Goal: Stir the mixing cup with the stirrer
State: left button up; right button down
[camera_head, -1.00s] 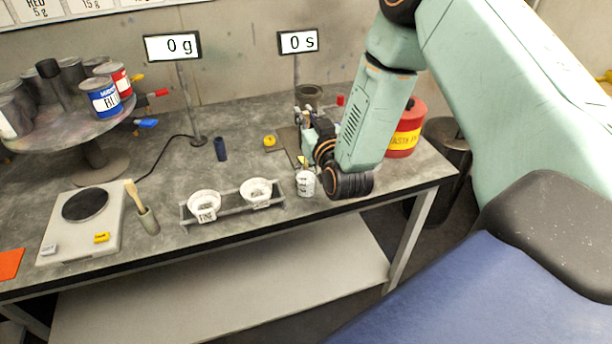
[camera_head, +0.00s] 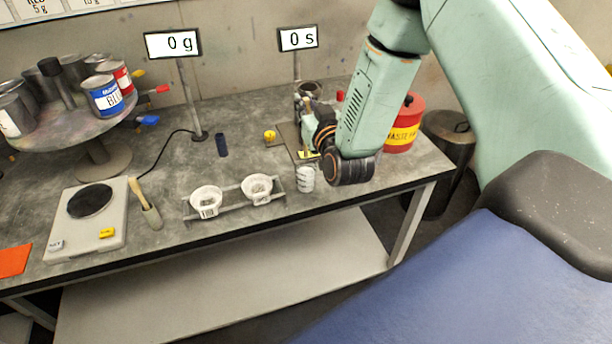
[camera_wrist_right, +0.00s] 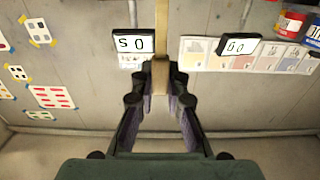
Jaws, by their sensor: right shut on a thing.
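The mixing cup (camera_head: 305,180), a small white cup with dark markings, stands near the table's front edge at centre right. My right gripper (camera_head: 307,119) is behind it and partly hidden by my wrist. In the right wrist view the same gripper (camera_wrist_right: 160,80) is shut on the stirrer (camera_wrist_right: 161,35), a flat tan stick. The stick runs up out of that picture, so its far end is hidden. In the head view the stirrer is too small and covered to make out clearly. My left gripper is not in view.
A red waste can (camera_head: 403,125) stands right of my wrist.

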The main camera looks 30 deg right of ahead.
jog(key=shift+r, duration=0.1)
jog(key=shift+r+p, duration=1.75)
jog(key=shift+r, duration=0.25)
jog(key=shift+f, duration=0.1)
